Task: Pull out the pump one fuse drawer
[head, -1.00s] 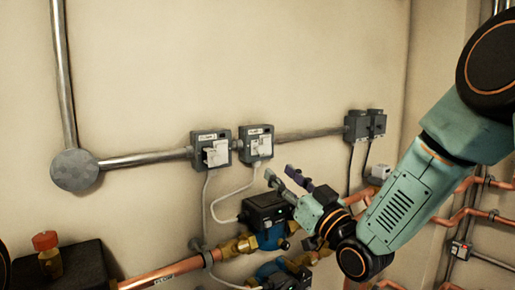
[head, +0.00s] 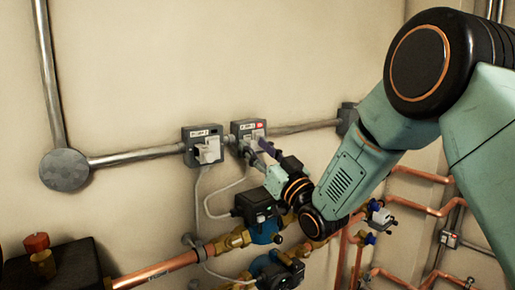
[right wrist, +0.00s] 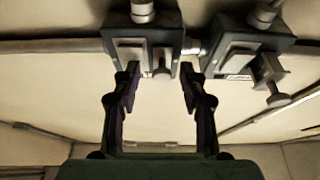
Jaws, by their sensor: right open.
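Two grey fuse boxes sit side by side on the wall. The right-hand box (head: 241,128) has a small red mark at its label's right end, and its label seems to end in 1. The left-hand box (head: 188,160) seems to end in 2. The labels are small. My right gripper (head: 258,150) is open at the right-hand box, partly covering its white drawer. In the right wrist view, that box (right wrist: 118,25) is ahead, and its drawer handle (right wrist: 161,66) lies between my open fingertips (right wrist: 159,76), with no contact visible. My left gripper is not in view.
The left-hand box's white drawer (head: 208,151) sticks out close beside my gripper. White cables hang below the boxes. A pump (head: 256,208) and copper pipes (head: 170,270) lie underneath. A grey conduit (head: 130,158) runs along the wall.

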